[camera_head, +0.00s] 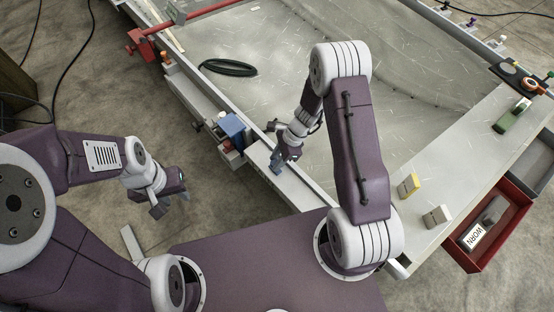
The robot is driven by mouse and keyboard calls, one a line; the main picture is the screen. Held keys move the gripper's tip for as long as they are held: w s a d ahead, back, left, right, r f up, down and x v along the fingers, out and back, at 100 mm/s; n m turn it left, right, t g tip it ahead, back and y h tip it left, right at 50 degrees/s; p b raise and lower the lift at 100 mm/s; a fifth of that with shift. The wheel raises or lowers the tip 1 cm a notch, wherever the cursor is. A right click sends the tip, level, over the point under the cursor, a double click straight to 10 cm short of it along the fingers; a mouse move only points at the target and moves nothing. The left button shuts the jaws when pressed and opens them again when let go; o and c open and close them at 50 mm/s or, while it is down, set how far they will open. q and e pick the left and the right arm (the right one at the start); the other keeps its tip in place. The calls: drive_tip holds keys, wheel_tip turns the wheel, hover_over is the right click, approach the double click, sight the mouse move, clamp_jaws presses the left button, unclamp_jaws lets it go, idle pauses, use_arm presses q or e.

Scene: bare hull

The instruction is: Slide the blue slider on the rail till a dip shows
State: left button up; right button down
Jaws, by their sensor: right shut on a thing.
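A small blue piece (276,163), which looks like the blue slider, sits on the pale rail (285,186) along the near left edge of the table. My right gripper (281,157) reaches down to the rail and is shut on this piece; the jaws and wrist hide part of it. No dip shows clearly on the rail in this view. My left gripper (168,204) hangs empty over the floor, left of the rail, with its fingers apart.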

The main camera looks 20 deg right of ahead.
drive_tip(key=shift+w+a, duration=0.15)
drive_tip(key=shift+w, duration=0.15)
drive_tip(key=c, duration=1.4)
unclamp_jaws()
drive_tip(key=o, duration=0.3)
use_arm(q)
drive_tip(key=shift+w+a, duration=0.1)
drive_tip(key=shift+w, duration=0.1)
use_arm(e)
drive_tip(key=shift+r, duration=0.4)
use_arm(q)
wheel_tip(320, 180, up, 3)
drive_tip(key=p, duration=0.2)
drive_tip(key=shift+f+p, duration=0.2)
drive_tip(key=shift+p, duration=0.1)
use_arm(e)
drive_tip(key=v, duration=0.8)
drive_tip(key=shift+s+d+r, duration=0.1)
drive_tip(key=shift+d, duration=0.15)
drive_tip(key=shift+o, duration=0.2)
